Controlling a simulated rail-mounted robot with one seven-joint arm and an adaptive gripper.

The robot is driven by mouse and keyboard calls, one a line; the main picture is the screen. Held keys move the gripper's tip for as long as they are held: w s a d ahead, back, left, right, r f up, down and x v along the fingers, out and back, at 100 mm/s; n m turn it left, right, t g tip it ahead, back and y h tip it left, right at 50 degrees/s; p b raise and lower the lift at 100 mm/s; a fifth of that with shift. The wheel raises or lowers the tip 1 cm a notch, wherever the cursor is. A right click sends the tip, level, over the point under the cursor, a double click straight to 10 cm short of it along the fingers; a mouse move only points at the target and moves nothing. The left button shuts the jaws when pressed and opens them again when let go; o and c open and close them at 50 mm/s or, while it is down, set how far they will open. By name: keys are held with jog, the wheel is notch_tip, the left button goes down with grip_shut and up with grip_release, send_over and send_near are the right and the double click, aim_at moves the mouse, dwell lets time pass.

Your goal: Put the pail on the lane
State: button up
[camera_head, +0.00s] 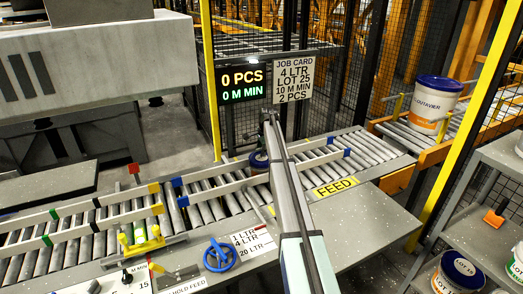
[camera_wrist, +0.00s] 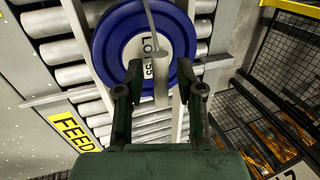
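The pail (camera_head: 259,160) has a blue lid and stands on the roller lane (camera_head: 205,208) behind my arm, which hides much of it. The wrist view shows the lid from above as a blue ring (camera_wrist: 111,42) around a pale, lettered centre. Its bail handle with a pale grip (camera_wrist: 160,85) stands up toward the camera. My gripper (camera_wrist: 159,72) is open, with its two dark fingers on either side of the grip and visible gaps to it.
Pale guide rails (camera_head: 110,217) run along the lane. A yellow FEED sign (camera_head: 335,187) and a blue handwheel (camera_head: 219,256) are on the near side. A larger pail (camera_head: 432,105) stands on rollers at right. A job card (camera_head: 293,79) reads 4 LTR, 2 PCS. Shelves with pails (camera_head: 459,272) stand lower right.

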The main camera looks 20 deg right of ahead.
jog(key=b+v, duration=0.3)
jog(key=v, duration=0.9)
jog(key=shift+r, duration=0.1)
dwell(1.3)
